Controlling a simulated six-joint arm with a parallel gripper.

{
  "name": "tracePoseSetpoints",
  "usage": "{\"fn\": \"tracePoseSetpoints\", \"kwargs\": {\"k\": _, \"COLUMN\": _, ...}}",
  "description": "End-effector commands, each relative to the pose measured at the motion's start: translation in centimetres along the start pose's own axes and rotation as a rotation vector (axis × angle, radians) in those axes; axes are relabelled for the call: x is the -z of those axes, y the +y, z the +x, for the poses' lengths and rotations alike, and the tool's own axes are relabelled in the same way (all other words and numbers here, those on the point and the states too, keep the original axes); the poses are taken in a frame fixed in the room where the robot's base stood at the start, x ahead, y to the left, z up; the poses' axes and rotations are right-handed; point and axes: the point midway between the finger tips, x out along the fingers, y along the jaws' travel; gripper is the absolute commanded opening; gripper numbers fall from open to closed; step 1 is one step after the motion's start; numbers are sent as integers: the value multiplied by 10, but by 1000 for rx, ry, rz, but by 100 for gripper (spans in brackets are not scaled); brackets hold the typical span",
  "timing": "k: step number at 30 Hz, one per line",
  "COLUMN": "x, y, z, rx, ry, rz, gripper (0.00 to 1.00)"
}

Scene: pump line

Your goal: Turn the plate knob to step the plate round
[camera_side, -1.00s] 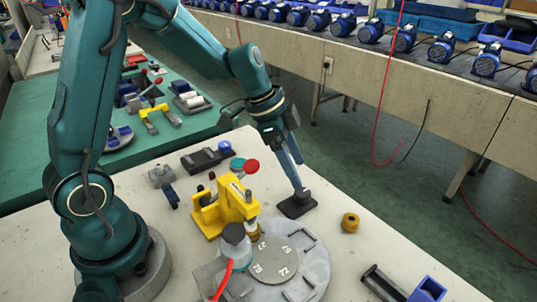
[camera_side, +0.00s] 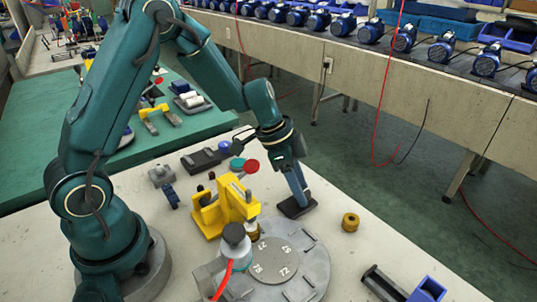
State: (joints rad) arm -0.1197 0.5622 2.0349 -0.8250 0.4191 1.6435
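The round grey plate (camera_side: 308,268) lies flat on the pale bench, with a paler numbered disc (camera_side: 272,262) at its middle. A dark grey round cap (camera_side: 234,232) on a light body with a red tube stands at the plate's left edge; I cannot tell whether this is the plate knob. A yellow clamp-like fixture (camera_side: 212,218) with a red ball handle (camera_side: 251,166) stands behind the plate. My gripper (camera_side: 299,200) points down at a black pad (camera_side: 297,208) behind the plate, apart from the cap. Its fingers are too small to tell open from shut.
A brass-coloured ring (camera_side: 350,222) lies right of the plate. A blue bin (camera_side: 427,291) and a dark holder (camera_side: 383,284) are at the front right. Several small parts lie behind the yellow fixture. The bench between pad and ring is clear.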

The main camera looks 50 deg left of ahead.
Motion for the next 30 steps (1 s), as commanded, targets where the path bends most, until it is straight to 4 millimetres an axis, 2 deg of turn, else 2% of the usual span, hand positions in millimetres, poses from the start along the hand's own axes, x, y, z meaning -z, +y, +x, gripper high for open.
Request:
{"fn": "tracePoseSetpoints", "kwargs": {"k": 1, "x": 0, "y": 0, "z": 0, "rx": 0, "ry": 0, "rz": 0, "gripper": 13}}
{"fn": "tracePoseSetpoints", "kwargs": {"k": 2, "x": 0, "y": 0, "z": 0, "rx": -1, "ry": 0, "rz": 0, "gripper": 1}}
{"fn": "tracePoseSetpoints", "kwargs": {"k": 3, "x": 0, "y": 0, "z": 0, "rx": -1, "ry": 0, "rz": 0, "gripper": 0}}
{"fn": "tracePoseSetpoints", "kwargs": {"k": 14, "x": 0, "y": 1, "z": -1, "rx": 25, "ry": 1, "rz": -61, "gripper": 0}}
{"fn": "tracePoseSetpoints", "kwargs": {"k": 30, "x": 1, "y": 2, "z": -1, "rx": 151, "ry": 3, "rz": -363, "gripper": 0}}
